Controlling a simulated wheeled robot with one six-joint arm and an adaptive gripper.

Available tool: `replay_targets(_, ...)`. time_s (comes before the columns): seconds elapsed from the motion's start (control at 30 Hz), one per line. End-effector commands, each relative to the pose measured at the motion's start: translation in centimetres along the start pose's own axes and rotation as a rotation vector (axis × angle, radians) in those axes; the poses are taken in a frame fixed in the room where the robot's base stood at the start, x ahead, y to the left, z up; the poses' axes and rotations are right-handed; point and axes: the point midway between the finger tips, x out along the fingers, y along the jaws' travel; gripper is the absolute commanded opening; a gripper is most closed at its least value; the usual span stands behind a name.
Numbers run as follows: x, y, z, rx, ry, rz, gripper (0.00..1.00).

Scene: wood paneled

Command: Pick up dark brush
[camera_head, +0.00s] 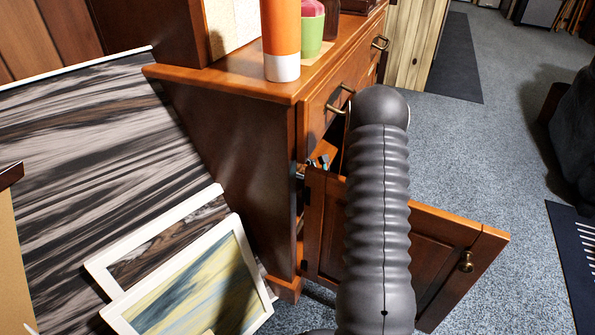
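I cannot make out a dark brush in this view. My grey ribbed arm rises through the middle of the picture, in front of the wooden cabinet (235,150). My gripper does not show, so I cannot see whether it holds anything. The cabinet's lower door (440,225) stands open to the right, and my arm covers part of it. Most of the cabinet's inside is hidden behind the arm and door.
An orange and white cylinder (281,40) and a green cup (311,35) stand on the cabinet top. A drawer with a brass handle (340,98) is above the door. Framed pictures (195,285) lean at lower left. Carpet (500,150) is open at right.

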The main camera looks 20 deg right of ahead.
Motion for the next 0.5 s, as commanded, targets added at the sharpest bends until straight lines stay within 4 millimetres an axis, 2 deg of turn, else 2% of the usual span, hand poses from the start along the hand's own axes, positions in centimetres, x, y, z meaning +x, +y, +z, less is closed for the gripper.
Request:
replay_targets(0.1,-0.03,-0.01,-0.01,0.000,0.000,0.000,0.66)
replay_targets(0.37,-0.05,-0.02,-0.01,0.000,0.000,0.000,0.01)
replay_targets(0.5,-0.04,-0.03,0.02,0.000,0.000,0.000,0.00)
